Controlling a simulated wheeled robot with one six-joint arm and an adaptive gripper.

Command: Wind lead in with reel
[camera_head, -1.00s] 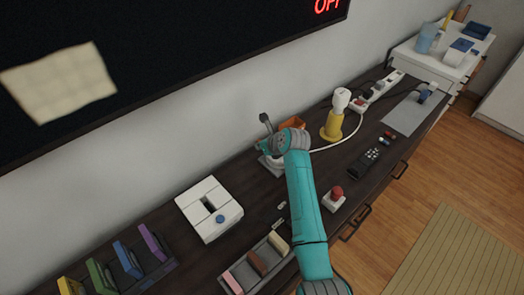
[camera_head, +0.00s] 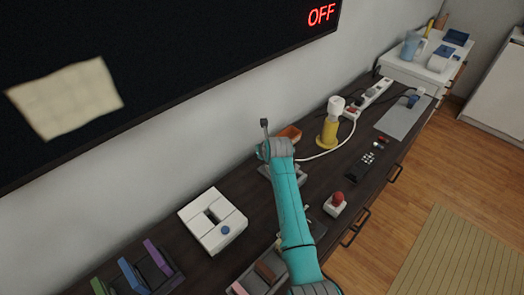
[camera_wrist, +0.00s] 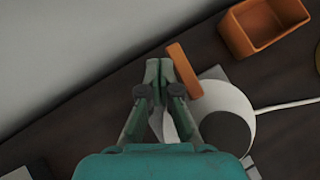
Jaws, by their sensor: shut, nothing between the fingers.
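The reel (camera_wrist: 208,92) is a white disc with a dark grey hub, seen in the wrist view at lower right of my fingers. A flat orange piece (camera_wrist: 185,70) stands at its upper left edge, right beside my fingertips; I cannot tell whether they touch. The white lead (camera_wrist: 290,104) runs from the reel off to the right. In the head view the lead (camera_head: 325,153) curves across the dark counter towards the yellow lamp. My gripper (camera_wrist: 160,68) is shut and empty. In the head view my arm hides the fingers and most of the reel.
An orange open box (camera_wrist: 262,28) stands just beyond the reel. The yellow lamp (camera_head: 329,128) and a power strip (camera_head: 372,93) are further right. A white block box (camera_head: 212,222) is left, a red button (camera_head: 336,200) nearer the front edge. The wall runs close behind.

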